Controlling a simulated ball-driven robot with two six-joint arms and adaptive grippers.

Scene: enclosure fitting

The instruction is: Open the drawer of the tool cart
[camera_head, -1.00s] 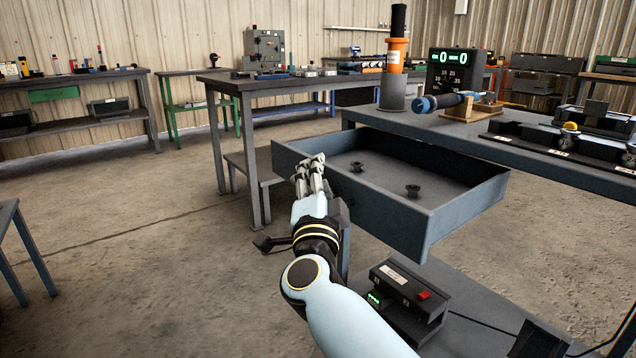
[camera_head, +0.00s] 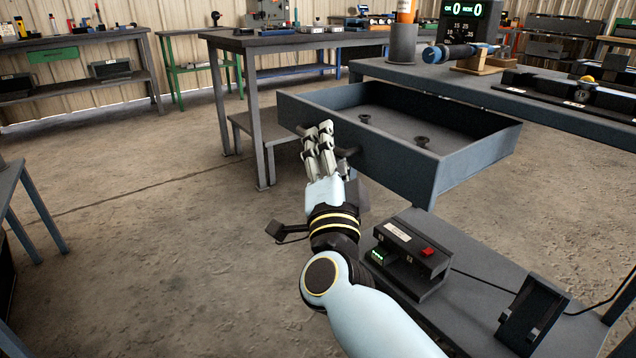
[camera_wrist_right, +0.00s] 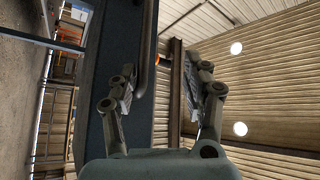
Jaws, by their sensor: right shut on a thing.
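The tool cart's dark grey drawer (camera_head: 402,172) stands pulled out well beyond the cart's top (camera_head: 440,86), its inside open to view. Two small black knob-like pieces (camera_head: 422,141) lie on its floor. My right gripper (camera_head: 318,134) is at the drawer's front panel, shut on the handle (camera_head: 348,152), which the fingers partly hide. In the right wrist view, the fingers (camera_wrist_right: 166,78) stand on both sides of the dark handle bar (camera_wrist_right: 145,62), beside the grey panel. My left gripper is not in view.
A black box with a red switch (camera_head: 412,244) and a dark stand (camera_head: 532,312) sit on the lower shelf below the drawer. A blue-and-black cylindrical tool (camera_head: 455,51) lies on the cart top. The concrete floor left of my arm is clear.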

